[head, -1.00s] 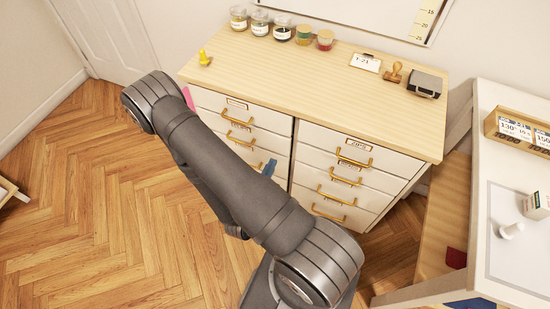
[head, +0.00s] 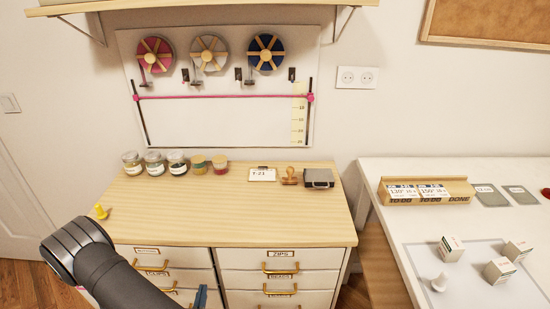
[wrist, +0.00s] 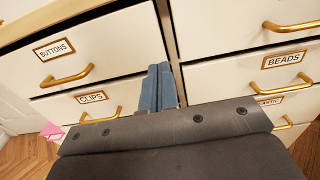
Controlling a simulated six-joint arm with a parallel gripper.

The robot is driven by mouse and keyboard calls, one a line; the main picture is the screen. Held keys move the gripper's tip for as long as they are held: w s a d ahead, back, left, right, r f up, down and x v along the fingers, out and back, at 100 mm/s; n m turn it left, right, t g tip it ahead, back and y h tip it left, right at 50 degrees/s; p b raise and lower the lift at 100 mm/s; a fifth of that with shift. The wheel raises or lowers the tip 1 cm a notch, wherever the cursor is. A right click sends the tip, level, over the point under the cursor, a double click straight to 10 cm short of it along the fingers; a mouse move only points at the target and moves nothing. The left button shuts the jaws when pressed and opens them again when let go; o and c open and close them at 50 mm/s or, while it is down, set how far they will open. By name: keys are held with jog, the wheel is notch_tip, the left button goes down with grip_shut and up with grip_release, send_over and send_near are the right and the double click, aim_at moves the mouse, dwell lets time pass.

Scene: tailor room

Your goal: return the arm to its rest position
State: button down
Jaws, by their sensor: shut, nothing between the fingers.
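My gripper (wrist: 158,88) shows in the wrist view as blue fingers pressed together, shut and empty. It is in front of the drawer cabinet, near the gap between its left and right drawer columns. In the head view only a blue tip of it (head: 201,296) shows at the bottom edge, in front of the cabinet (head: 240,262). My dark grey arm crosses the lower left of that view. In the wrist view the drawers labelled BUTTONS (wrist: 60,48), CLIPS (wrist: 95,97) and BEADS (wrist: 285,60) look shut.
The wooden top (head: 235,205) carries several jars (head: 177,163), a yellow pushpin (head: 100,211), a T-21 card (head: 262,174), a stamp (head: 289,176) and a dark box (head: 319,179). A white table (head: 400,225) stands at the right. Ribbon spools (head: 208,54) hang on the wall.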

aim_at(209, 260)
jog(key=shift+w, duration=4.7)
jog(key=c, duration=2.2)
grip_release()
